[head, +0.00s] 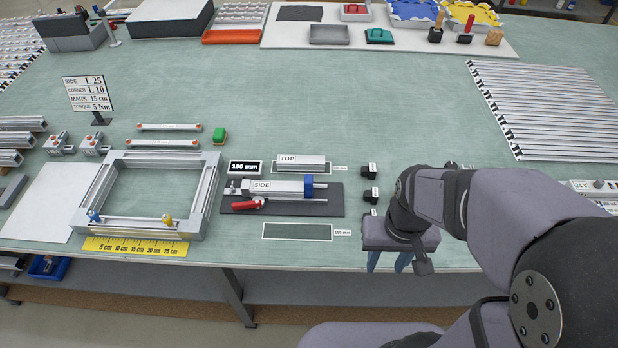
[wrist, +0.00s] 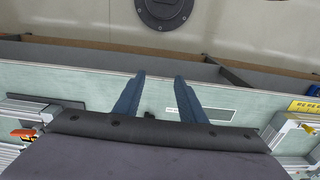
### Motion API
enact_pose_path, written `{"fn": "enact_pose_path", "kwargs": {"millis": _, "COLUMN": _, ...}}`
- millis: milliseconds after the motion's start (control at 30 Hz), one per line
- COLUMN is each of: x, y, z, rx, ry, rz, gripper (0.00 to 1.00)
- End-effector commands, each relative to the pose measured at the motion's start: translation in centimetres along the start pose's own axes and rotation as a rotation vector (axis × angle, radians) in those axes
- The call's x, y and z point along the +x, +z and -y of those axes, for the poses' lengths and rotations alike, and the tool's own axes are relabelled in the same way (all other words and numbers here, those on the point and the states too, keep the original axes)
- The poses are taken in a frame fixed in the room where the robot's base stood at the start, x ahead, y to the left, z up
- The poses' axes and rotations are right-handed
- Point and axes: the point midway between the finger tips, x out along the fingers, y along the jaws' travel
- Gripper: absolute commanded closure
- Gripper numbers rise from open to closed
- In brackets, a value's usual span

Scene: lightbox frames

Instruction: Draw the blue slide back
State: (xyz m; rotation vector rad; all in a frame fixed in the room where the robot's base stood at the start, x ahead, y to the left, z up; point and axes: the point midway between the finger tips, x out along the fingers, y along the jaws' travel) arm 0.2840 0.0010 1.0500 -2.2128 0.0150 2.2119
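The blue slide (head: 308,186) is a small upright block at the right part of the SIDE fixture, on a dark base plate (head: 334,206). A silver profile marked SIDE (head: 275,187) lies to its left, and a thin rod runs beside it. A red-handled lever (head: 250,203) sits at the fixture's front left. My gripper (head: 388,265) hangs near the table's front edge, right of and nearer than the slide, not touching it. Its two blue fingers are apart in the wrist view (wrist: 160,80), with nothing held. I cannot make out the slide in the wrist view.
Small black blocks (head: 370,193) stand in a column between the fixture and my arm. A display reading 180 mm (head: 244,167) and a TOP profile (head: 301,163) lie behind the fixture. An aluminium frame (head: 207,194) is to the left. A flat marked strip (head: 297,231) lies in front.

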Motion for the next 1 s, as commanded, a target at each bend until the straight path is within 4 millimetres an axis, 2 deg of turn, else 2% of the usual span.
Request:
{"fn": "enact_pose_path", "kwargs": {"millis": 167, "x": 0.0, "y": -3.1, "z": 0.9, "rx": 0.135, "ry": -0.024, "rz": 0.002, "gripper": 0.53}}
{"fn": "enact_pose_path", "kwargs": {"millis": 267, "x": -0.1, "y": -6.2, "z": 1.9, "rx": 0.278, "ry": -0.051, "rz": 0.008, "gripper": 0.53}}
{"fn": "enact_pose_path", "kwargs": {"millis": 500, "x": 0.5, "y": -15.2, "z": 5.5, "rx": 0.715, "ry": -0.142, "rz": 0.057, "gripper": 0.53}}
{"fn": "enact_pose_path", "kwargs": {"millis": 700, "x": 1.8, "y": -22.0, "z": 9.1, "rx": 1.07, "ry": -0.219, "rz": 0.136, "gripper": 0.53}}
{"fn": "enact_pose_path", "kwargs": {"millis": 900, "x": 3.1, "y": -26.8, "z": 12.3, "rx": 1.347, "ry": -0.273, "rz": 0.229, "gripper": 0.53}}
{"fn": "enact_pose_path", "kwargs": {"millis": 1000, "x": 3.6, "y": -28.2, "z": 13.4, "rx": 1.438, "ry": -0.289, "rz": 0.267, "gripper": 0.53}}
